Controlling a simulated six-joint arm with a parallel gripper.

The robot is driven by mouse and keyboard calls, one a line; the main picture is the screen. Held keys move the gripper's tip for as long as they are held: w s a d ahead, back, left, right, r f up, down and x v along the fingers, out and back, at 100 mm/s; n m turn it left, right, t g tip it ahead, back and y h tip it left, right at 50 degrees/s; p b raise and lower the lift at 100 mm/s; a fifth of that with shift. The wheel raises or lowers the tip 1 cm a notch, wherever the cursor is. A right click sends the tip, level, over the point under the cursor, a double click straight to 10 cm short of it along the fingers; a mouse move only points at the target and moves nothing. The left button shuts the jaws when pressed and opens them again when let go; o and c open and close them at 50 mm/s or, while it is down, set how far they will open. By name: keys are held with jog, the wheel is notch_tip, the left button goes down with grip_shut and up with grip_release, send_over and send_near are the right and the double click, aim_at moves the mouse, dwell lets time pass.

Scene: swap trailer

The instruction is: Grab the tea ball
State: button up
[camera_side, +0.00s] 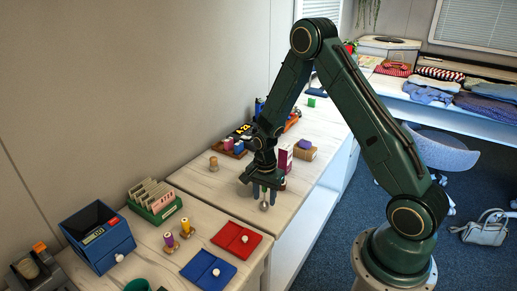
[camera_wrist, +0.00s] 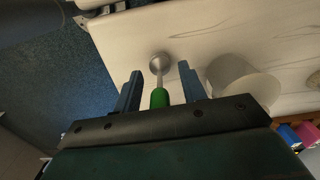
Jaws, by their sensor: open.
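The tea ball (camera_wrist: 159,63) shows in the wrist view as a round silver head on a thin stem with a green handle (camera_wrist: 159,97). Its head (camera_side: 264,205) also shows in the side view, just below my gripper (camera_side: 264,192). My gripper (camera_wrist: 160,74) is open and points down over the pale table. Its two blue fingers stand on either side of the tea ball's stem and handle, with a visible gap on each side. The upper end of the handle is hidden behind the gripper body in the wrist view.
A white round container (camera_wrist: 236,78) stands close to the right finger in the wrist view. A red mat (camera_side: 236,240) and a blue mat (camera_side: 208,270) lie on the near table. A green card rack (camera_side: 155,208) and blue box (camera_side: 98,240) stand left. Bare table lies left of my gripper.

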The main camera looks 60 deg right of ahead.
grip_shut()
jog(key=shift+r, duration=0.1)
notch_tip(320, 180, up, 20)
dwell(0.9)
dwell(0.4)
